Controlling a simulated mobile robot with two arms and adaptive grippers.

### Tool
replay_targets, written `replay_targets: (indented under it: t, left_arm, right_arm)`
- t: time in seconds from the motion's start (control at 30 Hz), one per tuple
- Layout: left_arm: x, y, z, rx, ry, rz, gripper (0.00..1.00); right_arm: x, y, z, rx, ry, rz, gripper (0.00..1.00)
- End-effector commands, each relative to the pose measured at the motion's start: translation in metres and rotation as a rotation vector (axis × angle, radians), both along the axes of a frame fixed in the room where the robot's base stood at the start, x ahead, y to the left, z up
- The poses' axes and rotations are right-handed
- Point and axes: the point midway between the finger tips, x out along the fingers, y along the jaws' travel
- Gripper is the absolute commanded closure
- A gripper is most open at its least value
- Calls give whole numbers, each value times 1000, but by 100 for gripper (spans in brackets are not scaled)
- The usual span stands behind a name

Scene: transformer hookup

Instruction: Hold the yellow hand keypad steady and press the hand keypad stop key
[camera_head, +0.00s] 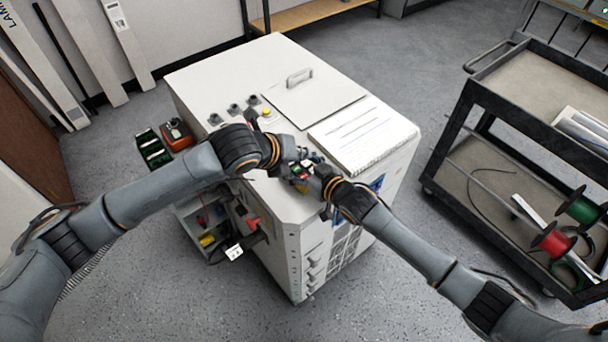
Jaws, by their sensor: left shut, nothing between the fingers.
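The yellow hand keypad (300,173) shows small between my two grippers, over the near part of the white cabinet's top. Bits of yellow, green and red show on it; the stop key cannot be picked out clearly. My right gripper (313,171) comes from the lower right and is shut on the keypad, partly covering it. My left gripper (287,161) comes from the left, shut and empty, with its tips close to the keypad. Whether the tips touch a key cannot be told.
The white cabinet (215,80) carries a handled lid (318,98), several knobs and a ruled white pad (362,136). An open drawer or shelf (188,212) with small parts is at its left. A dark cart (520,75) with wire spools stands right. Grey floor is free between.

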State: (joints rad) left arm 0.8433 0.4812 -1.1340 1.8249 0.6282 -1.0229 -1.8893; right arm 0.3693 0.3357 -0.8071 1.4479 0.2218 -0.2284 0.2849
Motion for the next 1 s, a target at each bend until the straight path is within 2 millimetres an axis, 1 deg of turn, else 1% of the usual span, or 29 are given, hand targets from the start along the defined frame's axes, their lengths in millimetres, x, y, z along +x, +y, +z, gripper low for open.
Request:
replay_targets:
  t: [0.43,0.47,0.5,0.57,0.6,1.0]
  left_arm:
    - [0,0,0,0,0,0,100]
    - [0,0,0,0,0,0,100]
    - [0,0,0,0,0,0,100]
    - [0,0,0,0,0,0,100]
    - [0,0,0,0,0,0,100]
    - [0,0,0,0,0,0,100]
  right_arm:
    - [0,0,0,-1,1,-1,82]
    - [0,0,0,-1,1,-1,29]
    - [0,0,0,-1,1,-1,20]
    - [0,0,0,0,0,-1,8]
    - [0,0,0,-1,1,0,6]
    - [-3,-2,0,0,0,0,6]
